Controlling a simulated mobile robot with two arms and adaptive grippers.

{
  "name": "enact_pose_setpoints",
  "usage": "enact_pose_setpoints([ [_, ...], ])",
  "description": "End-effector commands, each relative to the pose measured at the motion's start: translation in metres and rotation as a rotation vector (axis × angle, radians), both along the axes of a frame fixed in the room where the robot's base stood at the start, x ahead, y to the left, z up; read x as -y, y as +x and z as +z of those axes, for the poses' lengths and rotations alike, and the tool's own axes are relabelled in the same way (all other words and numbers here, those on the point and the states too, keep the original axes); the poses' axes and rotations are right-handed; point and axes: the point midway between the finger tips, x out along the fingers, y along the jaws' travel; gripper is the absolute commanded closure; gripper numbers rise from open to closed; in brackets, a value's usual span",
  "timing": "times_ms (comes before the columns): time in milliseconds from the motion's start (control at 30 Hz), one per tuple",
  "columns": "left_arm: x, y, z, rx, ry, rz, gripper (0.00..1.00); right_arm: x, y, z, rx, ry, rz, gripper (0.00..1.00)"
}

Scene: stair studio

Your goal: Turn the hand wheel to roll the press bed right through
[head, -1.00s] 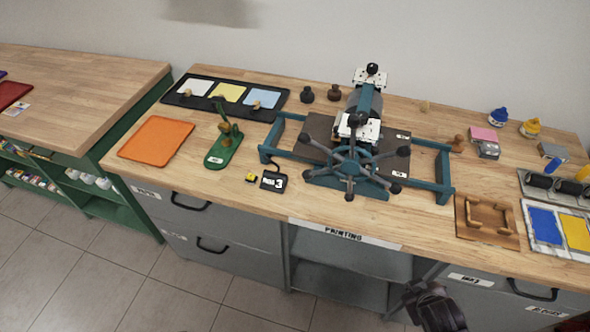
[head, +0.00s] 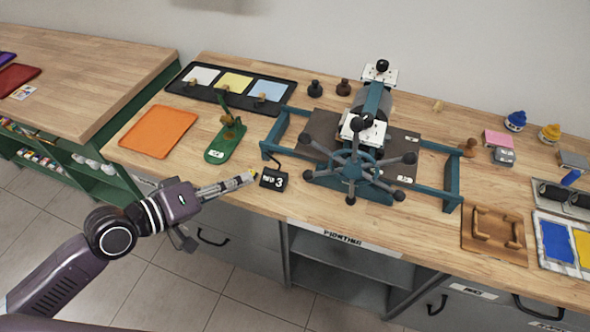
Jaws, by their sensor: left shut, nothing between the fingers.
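The blue-green printing press stands at the middle of the wooden bench in the head view. Its hand wheel (head: 353,170), with several dark ball-ended spokes, faces the bench's front edge. The dark flat press bed (head: 325,128) lies on the blue-green side rails (head: 450,180) under the roller. My left gripper (head: 250,179) reaches in from the left, shut and empty, over the bench's front edge. My right gripper is out of view.
An orange mat (head: 158,131) and a green stand (head: 226,142) lie left of the press. A black tray (head: 231,86) with coloured cards is behind them. A wooden frame board (head: 494,236) and ink trays lie on the right.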

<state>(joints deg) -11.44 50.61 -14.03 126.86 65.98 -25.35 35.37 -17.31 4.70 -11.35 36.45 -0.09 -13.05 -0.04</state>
Motion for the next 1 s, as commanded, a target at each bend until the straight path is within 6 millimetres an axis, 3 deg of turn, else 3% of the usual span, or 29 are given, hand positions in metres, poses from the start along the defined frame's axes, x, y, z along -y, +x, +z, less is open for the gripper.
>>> enact_pose_setpoints([
  [133,0.008,-0.001,0.007,-0.001,-0.013,-0.013,1.00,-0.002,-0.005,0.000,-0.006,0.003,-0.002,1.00],
  [367,0.026,0.016,0.001,0.000,-0.017,-0.011,1.00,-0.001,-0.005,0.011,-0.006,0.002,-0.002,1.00],
  [767,0.074,0.061,-0.022,0.000,-0.014,-0.011,1.00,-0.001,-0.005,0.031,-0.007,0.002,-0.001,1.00],
  [1000,0.100,0.059,-0.042,-0.002,-0.012,-0.011,1.00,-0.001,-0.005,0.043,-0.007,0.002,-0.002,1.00],
])
